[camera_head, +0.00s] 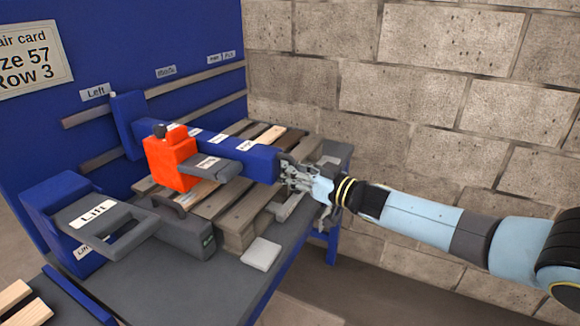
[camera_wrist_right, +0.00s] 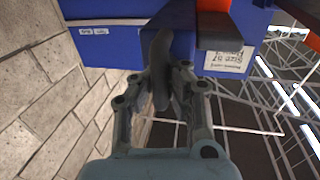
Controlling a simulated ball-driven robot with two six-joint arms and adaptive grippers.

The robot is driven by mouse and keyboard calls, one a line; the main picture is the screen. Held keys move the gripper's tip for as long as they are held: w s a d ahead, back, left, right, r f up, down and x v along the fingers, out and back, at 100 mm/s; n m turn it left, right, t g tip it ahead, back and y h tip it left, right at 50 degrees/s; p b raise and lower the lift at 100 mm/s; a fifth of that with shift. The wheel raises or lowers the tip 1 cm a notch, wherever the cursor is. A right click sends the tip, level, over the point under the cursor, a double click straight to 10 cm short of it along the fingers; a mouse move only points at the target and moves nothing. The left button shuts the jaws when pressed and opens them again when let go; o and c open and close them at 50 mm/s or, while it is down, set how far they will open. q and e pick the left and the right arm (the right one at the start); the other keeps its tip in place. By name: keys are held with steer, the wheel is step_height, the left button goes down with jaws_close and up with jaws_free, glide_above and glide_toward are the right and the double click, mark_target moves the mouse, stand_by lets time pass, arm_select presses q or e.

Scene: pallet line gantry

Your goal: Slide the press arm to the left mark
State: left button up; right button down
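The press arm is a long blue beam (camera_head: 250,160) reaching out from a blue carriage (camera_head: 127,122) on two wall rails. An orange press head (camera_head: 170,162) sits on the beam. The carriage stands just right of the "Left" label (camera_head: 96,92), between it and the middle label (camera_head: 166,71). My right gripper (camera_head: 287,170) is at the beam's free end. In the right wrist view its fingers (camera_wrist_right: 164,75) lie on both sides of a dark grey handle (camera_wrist_right: 161,58) and seem closed on it. My left gripper is not in view.
Wooden pallets (camera_head: 236,205) lie under the beam on a grey table (camera_head: 180,285). A grey toolbox (camera_head: 185,235), a white pad (camera_head: 261,254) and a blue lift unit with a grey lever (camera_head: 105,222) stand in front. A block wall (camera_head: 420,100) is at the right.

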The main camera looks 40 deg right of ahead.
steer(key=shift+a+r, duration=0.1)
steer(key=shift+r, duration=0.2)
steer(key=shift+f, duration=0.15)
steer(key=c, duration=1.5)
jaws_free()
steer(key=shift+s, duration=0.25)
steer(key=shift+o, duration=1.1)
steer(key=shift+s+a, duration=0.1)
steer(key=shift+s, duration=0.05)
steer(key=s+d, duration=0.2)
steer(key=s, duration=0.9)
steer(key=shift+s+d, duration=0.2)
steer(key=shift+s, duration=0.1)
